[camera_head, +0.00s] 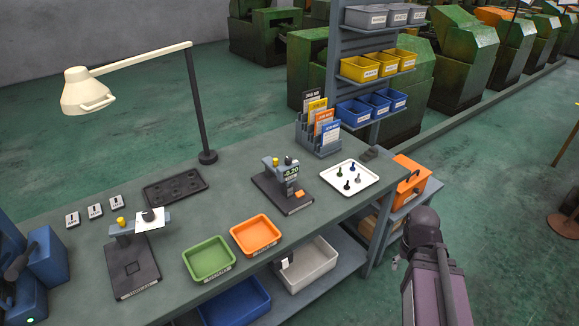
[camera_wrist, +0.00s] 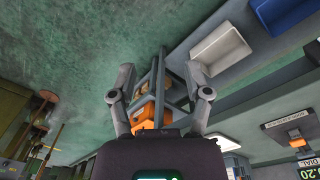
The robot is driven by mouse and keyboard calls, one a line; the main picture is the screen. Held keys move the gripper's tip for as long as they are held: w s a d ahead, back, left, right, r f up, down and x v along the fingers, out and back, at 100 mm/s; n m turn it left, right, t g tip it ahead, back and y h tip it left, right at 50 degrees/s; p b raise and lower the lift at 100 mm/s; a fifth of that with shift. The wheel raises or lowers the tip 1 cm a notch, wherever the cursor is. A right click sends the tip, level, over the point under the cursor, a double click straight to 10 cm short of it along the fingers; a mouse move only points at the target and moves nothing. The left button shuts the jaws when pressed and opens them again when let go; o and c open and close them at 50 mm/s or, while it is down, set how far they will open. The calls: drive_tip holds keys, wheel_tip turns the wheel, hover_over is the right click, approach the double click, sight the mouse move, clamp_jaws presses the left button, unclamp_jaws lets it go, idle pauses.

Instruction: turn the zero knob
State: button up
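A dark gauge stand (camera_head: 285,192) with a green digital readout (camera_head: 291,171) showing about 0.20 stands on the bench. A yellow knob (camera_head: 275,161) and a small dark knob sit at its top. A second stand (camera_head: 132,262) with a white-faced dial and a yellow knob (camera_head: 121,221) is at the left. I cannot tell which knob is the zero knob. In the wrist view my gripper (camera_wrist: 160,95) is open and empty, its fingers wide apart, away from both stands. The readout (camera_wrist: 305,165) shows at that view's lower right edge.
A cream lamp (camera_head: 88,91) leans over the bench. Green (camera_head: 209,259) and orange (camera_head: 255,235) trays, a white tray of small pieces (camera_head: 348,178) and a card rack (camera_head: 319,135) occupy the bench. An orange box (camera_head: 411,180) stands beyond its right end.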

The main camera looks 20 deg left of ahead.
drive_tip(key=w+a+n+t+h+b, duration=0.4)
drive_tip(key=w+a+n+t, duration=0.1)
drive_tip(key=w+n, duration=0.45)
drive_tip(key=n+t+y+b, duration=0.65)
drive_tip(key=n+t, duration=0.65)
drive_tip(key=n, duration=1.4)
approach(288, 162)
drive_tip(key=shift+s+r, duration=0.25)
drive_tip(key=shift+s, duration=1)
drive_tip(key=shift+w, duration=0.1)
drive_tip(key=w, duration=0.4)
drive_tip(key=w+a, duration=0.1)
drive_tip(key=w, duration=0.8)
drive_tip(key=shift+w+a, duration=0.15)
drive_tip(key=shift+w, duration=0.1)
